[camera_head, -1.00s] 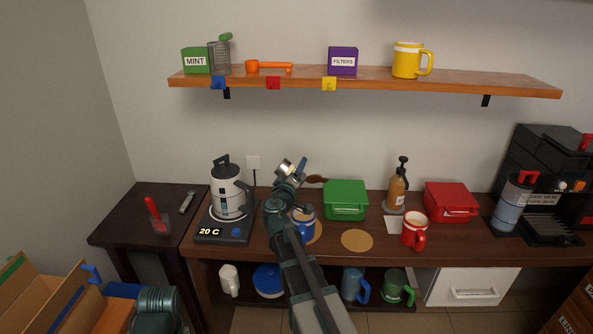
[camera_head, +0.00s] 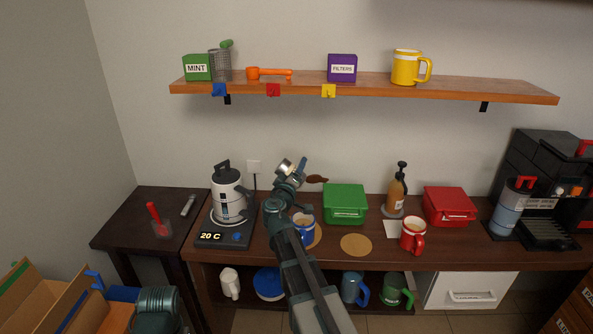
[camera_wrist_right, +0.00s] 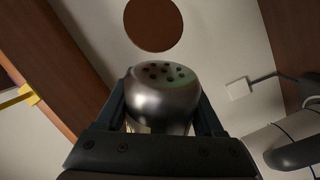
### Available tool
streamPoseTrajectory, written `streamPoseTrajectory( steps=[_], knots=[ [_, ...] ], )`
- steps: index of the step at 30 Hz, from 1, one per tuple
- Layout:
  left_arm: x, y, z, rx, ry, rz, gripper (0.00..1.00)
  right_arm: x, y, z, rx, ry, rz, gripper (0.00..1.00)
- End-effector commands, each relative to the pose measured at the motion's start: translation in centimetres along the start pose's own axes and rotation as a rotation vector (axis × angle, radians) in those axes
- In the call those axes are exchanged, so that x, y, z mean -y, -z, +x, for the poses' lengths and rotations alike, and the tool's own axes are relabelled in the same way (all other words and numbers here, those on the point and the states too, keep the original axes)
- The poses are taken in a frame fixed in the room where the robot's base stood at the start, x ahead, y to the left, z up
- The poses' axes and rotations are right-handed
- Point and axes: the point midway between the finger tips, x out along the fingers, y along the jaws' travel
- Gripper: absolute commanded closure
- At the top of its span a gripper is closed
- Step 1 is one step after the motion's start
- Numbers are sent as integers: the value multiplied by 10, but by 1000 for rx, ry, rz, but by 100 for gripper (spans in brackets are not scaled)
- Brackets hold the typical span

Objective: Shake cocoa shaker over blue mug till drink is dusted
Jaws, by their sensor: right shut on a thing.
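My right gripper (camera_head: 290,171) is shut on the cocoa shaker (camera_head: 285,165), a small silver canister held tilted above the counter. In the right wrist view the shaker's domed, perforated top (camera_wrist_right: 162,88) shows between the fingers of the gripper (camera_wrist_right: 162,112). The blue mug (camera_head: 305,229) stands on the counter below the raised shaker, partly hidden behind my right forearm. I cannot tell whether there is cocoa on its drink. My left gripper does not show.
A kettle (camera_head: 229,196) on a heating base stands left of my arm. A round mat (camera_head: 356,245) lies bare. A shelf (camera_head: 460,90) runs above.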

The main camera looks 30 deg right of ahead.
Motion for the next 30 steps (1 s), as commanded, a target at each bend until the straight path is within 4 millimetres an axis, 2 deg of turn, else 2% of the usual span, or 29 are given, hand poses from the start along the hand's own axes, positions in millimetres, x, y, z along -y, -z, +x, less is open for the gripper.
streamPoseTrajectory(
  steps=[1,5,16,25,30],
  knots=[
    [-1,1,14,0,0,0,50,12,-8,0,0,0,0,100],
    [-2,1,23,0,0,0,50,18,-13,0,0,0,0,100],
    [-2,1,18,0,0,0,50,14,-11,0,0,0,0,100],
    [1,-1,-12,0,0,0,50,-10,7,0,0,0,0,100],
    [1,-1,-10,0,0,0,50,-8,6,0,0,0,0,100]
  ],
)
